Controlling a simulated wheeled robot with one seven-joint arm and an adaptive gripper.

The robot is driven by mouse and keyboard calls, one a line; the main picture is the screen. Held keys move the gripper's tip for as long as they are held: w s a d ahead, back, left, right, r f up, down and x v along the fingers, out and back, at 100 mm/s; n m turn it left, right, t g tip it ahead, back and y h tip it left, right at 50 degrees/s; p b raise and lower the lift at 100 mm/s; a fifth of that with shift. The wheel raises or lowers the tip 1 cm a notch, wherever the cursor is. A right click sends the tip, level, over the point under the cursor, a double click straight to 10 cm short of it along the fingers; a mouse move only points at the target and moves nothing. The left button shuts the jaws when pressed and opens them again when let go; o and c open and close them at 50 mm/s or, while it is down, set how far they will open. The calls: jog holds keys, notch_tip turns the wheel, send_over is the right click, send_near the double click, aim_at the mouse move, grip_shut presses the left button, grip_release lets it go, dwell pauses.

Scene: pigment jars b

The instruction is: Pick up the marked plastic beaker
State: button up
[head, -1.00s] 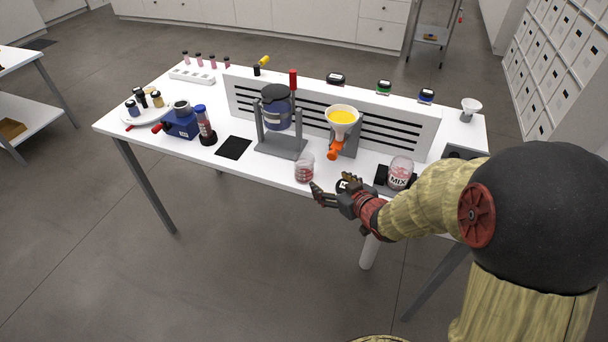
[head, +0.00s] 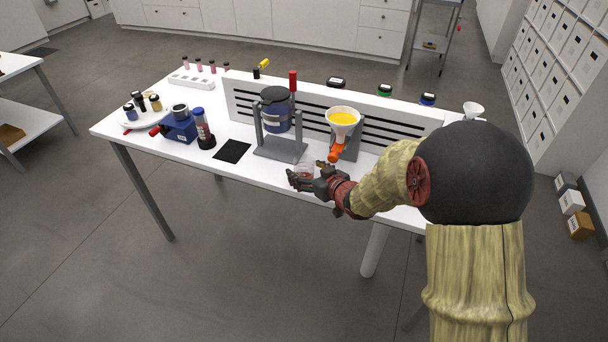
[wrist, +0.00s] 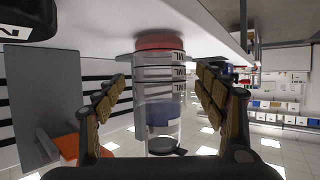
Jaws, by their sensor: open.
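The marked plastic beaker (wrist: 160,95) is clear, with dark mL bands and red contents, and stands on the table. The wrist view is upside down, so its base is at the top. My gripper (wrist: 158,108) is open, with one finger on each side of the beaker. Gaps show between the fingers and its wall. In the head view the beaker (head: 305,171) is partly hidden by my gripper (head: 303,178) near the table's front edge.
A grey stand (head: 280,150) with a blue jar is just behind left. A yellow-filled funnel (head: 343,117) with an orange part below stands close behind right. A slotted white panel (head: 240,95) runs behind them. A black square (head: 232,151) lies left.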

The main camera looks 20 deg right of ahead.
aim_at(299, 166)
jog(key=b+x, duration=0.2)
jog(key=x, duration=0.4)
jog(key=shift+r, duration=0.2)
jog(key=shift+c, duration=1.3)
jog(key=c, duration=1.1)
jog(key=shift+c, duration=0.4)
